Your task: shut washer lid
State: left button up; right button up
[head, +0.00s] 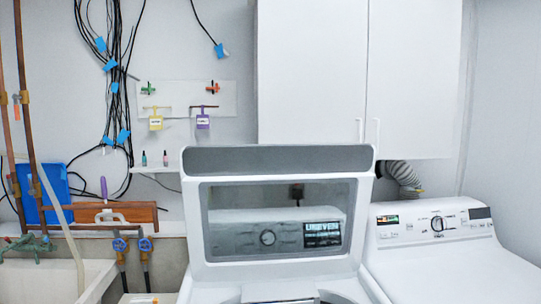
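The washer lid (280,158) stands raised, nearly upright, in the middle of the head view. It has a white frame, a grey top edge and a clear window. Through the window I see the washer's control panel (225,235) with a round knob and a dark display. The white washer (372,290) shows only at the bottom edge, with part of its opening below the lid. Neither of my grippers shows in this view.
A white dryer (460,270) stands close on the right. White cabinets (312,70) hang above and behind the lid. A sink (60,275) with pipes and blue valves (145,244) is at the left. Cables (118,60) hang on the wall.

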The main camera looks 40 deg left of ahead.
aim_at(202, 167)
jog(key=u, duration=1.1)
